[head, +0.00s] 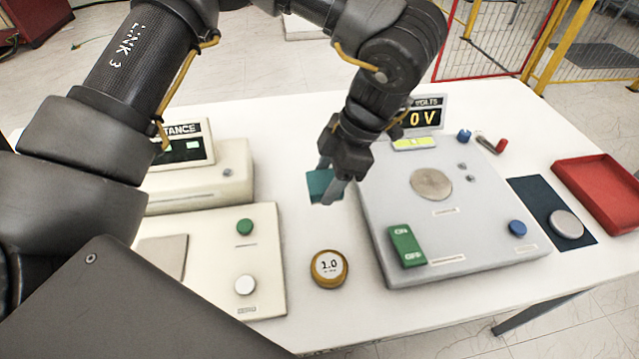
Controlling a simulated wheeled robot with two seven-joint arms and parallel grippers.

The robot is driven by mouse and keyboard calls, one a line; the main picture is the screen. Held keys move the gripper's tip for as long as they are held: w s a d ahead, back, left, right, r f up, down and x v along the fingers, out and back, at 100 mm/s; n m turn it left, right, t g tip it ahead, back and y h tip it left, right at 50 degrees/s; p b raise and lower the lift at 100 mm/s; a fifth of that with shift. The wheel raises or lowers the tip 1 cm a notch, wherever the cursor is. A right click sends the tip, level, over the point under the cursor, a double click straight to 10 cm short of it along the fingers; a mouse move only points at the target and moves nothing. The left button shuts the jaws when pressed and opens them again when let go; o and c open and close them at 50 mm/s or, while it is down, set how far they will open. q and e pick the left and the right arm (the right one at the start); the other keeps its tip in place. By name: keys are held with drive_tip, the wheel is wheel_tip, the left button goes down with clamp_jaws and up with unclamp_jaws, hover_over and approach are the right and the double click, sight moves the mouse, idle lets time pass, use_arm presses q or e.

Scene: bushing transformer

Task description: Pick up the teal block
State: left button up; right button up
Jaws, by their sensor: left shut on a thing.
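The teal block (318,186) is between the fingers of my left gripper (329,188), in the middle of the head view. The gripper is shut on it, with the fingers pointing down. The block shows over the white table (310,228), in the gap between the cream devices and the grey panel. I cannot tell whether its underside touches the table. My right gripper is not in view.
A grey panel (455,232) with a green switch and a 0 V display stands right of the block. Cream devices (205,180) stand left. A round 1.0 weight (329,267) lies in front. A red tray (597,185) and a dark mat (535,197) are far right.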

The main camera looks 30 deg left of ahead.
use_arm(q)
drive_tip(key=s+d+r+b, duration=0.1)
drive_tip(key=s+d+r, duration=0.2)
drive_tip(key=s+d, duration=0.2)
drive_tip(key=shift+s+d+r, duration=0.3)
drive_tip(key=shift+s+d, duration=0.05)
drive_tip(key=shift+d, duration=0.4)
